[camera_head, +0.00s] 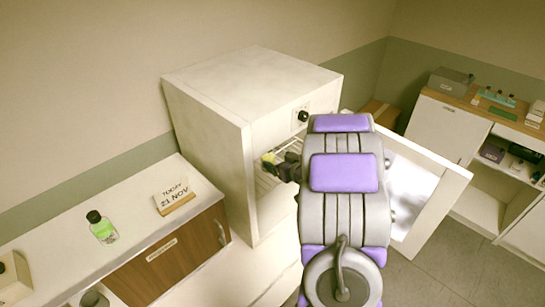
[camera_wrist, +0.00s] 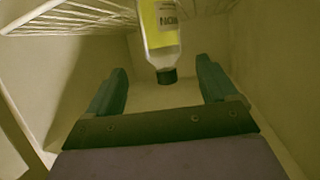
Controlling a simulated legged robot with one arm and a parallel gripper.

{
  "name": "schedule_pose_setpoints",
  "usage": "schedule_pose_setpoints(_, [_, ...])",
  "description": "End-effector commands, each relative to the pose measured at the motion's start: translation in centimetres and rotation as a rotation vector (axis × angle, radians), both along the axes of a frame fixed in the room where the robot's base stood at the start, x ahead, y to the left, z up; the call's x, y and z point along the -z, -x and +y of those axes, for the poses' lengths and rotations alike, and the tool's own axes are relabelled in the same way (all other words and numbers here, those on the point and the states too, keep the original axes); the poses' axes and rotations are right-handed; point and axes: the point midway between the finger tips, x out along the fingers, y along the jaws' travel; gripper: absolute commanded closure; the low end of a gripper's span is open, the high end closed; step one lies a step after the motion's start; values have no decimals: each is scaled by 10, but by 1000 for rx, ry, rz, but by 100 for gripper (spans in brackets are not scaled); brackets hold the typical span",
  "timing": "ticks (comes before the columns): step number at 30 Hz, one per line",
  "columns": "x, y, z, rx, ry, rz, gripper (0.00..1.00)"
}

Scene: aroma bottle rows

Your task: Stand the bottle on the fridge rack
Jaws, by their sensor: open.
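A yellow bottle (camera_wrist: 160,28) with a pale label and dark cap shows at the top of the wrist view, inside the white fridge (camera_head: 205,122). Its cap points toward my gripper (camera_wrist: 161,82) in that picture. My gripper is open, with one finger on either side of the cap and gaps to both. In the head view the yellow bottle (camera_head: 267,158) is small, just beyond my gripper (camera_head: 279,163) inside the fridge. The white wire rack (camera_wrist: 70,17) is at the wrist view's top. The bottle's base is out of frame there, so its contact with the rack is hidden.
The fridge door (camera_head: 425,205) stands open at right, behind my arm. A green bottle (camera_head: 103,231) with a black cap and a date sign (camera_head: 174,197) stand on the left counter (camera_head: 60,240). Fridge walls lie close on both sides of my gripper.

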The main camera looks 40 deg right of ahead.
Motion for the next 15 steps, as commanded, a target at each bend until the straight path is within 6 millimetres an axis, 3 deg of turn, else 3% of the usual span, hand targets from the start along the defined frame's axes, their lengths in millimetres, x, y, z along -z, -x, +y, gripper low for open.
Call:
schedule_pose_setpoints(6, [-8, 21, 2, 1, 0, 1, 14])
schedule_pose_setpoints(15, [-11, 21, 6, 9, 21, 32, 14])
